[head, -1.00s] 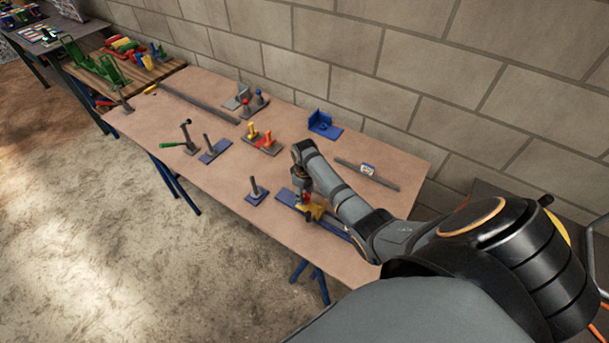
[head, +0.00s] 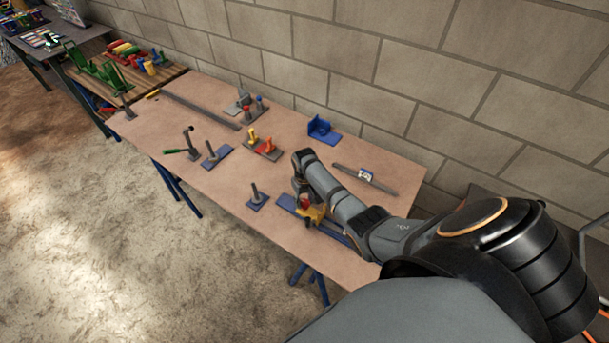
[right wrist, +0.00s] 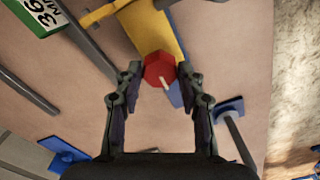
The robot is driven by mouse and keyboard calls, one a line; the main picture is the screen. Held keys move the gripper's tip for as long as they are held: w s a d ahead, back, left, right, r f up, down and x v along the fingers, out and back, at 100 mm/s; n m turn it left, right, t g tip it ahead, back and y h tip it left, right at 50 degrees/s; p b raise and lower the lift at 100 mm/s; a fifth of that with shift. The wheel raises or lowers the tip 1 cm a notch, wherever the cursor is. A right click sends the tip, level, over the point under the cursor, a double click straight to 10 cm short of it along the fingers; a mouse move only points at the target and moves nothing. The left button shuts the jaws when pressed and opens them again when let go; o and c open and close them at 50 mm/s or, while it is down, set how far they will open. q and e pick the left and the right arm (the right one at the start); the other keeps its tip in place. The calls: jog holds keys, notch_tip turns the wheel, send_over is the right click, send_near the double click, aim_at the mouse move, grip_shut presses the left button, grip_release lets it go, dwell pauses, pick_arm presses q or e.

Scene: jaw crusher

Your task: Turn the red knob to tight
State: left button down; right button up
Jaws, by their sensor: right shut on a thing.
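The red knob (head: 305,203) sits on a yellow block (head: 317,214) on a long blue base (head: 288,201) near the table's front edge. In the right wrist view the red knob (right wrist: 158,68) is faceted, with a short pale mark pointing down and slightly right. My right gripper (head: 303,194) reaches down over it. In the right wrist view the fingertips of my right gripper (right wrist: 160,73) stand on either side of the knob, shut on it. Any tight marking is not readable. My left gripper is not in view.
On the table (head: 225,187) stand a blue plate with a grey post (head: 256,195), a blue bracket (head: 322,130) and a grey bar with a label (head: 366,176). A block wall closes the back.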

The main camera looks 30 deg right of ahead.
aim_at(305, 201)
jog(key=shift+f, duration=0.1)
jog(key=o, duration=1.2)
notch_tip(305, 201, up, 12)
jog(key=shift+r, duration=0.1)
